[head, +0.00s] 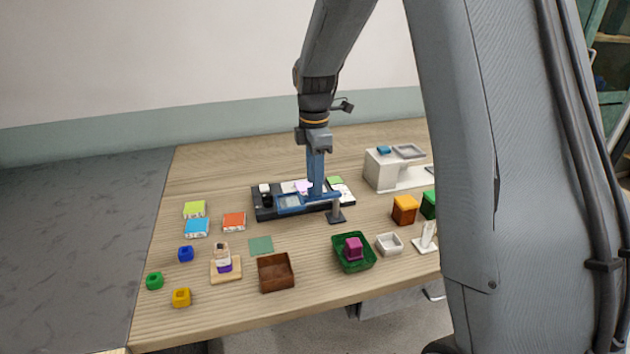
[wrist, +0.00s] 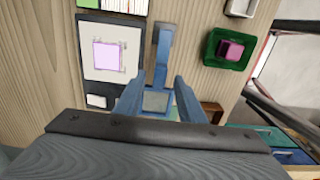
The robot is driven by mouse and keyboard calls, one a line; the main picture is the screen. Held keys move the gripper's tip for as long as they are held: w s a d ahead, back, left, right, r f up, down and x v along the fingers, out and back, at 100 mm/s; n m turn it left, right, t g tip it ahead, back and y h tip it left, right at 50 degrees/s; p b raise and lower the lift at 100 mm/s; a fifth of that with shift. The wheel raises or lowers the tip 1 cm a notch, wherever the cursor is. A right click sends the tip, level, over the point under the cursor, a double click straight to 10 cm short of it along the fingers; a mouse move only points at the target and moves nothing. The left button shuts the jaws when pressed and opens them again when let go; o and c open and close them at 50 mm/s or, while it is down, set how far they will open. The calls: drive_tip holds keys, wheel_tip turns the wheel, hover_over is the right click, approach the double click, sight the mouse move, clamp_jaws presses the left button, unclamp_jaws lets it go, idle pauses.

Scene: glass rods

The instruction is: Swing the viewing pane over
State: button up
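The viewing pane (head: 290,203) is a clear plate in a blue frame on a blue arm, which runs right to a dark post and foot (head: 336,215). It lies over the near edge of the black device (head: 264,209). In the wrist view the pane (wrist: 157,101) shows between my fingers, beside a pale plate with a pink square (wrist: 107,57). My gripper (head: 316,193) points down at the pane's frame and arm. In the wrist view its fingers (wrist: 159,83) stand apart on both sides of the frame. Contact with the frame is not clear.
A green tray with a magenta block (head: 353,248), a brown box (head: 275,272) and a white dish (head: 389,243) stand nearer. A pale grey machine (head: 382,171) stands at the back right. Coloured blocks and a wooden stand (head: 226,271) are at the left. Bare wood shows between them.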

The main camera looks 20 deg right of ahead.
drive_tip(key=shift+f, duration=0.95)
clamp_jaws()
